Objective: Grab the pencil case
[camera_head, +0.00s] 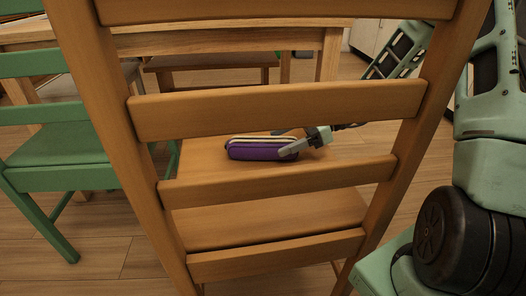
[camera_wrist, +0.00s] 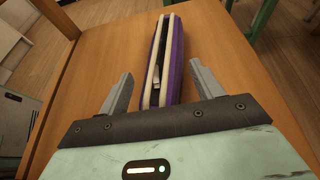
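The pencil case (camera_head: 262,149) is purple with pale edges and lies on the seat of a wooden chair. In the wrist view the pencil case (camera_wrist: 165,60) runs lengthwise away from me, with its near end between my fingers. My gripper (camera_head: 290,143) reaches over the seat from the right, at the right end of the case. In the wrist view my gripper (camera_wrist: 162,80) is open, with one finger on each side of the case and a gap on both sides.
The wooden chair's (camera_head: 280,110) back slats stand between the head camera and the case. A green chair (camera_head: 65,155) stands at the left. A wooden table (camera_head: 220,40) is behind. Bare seat surface (camera_wrist: 240,75) lies right of the case.

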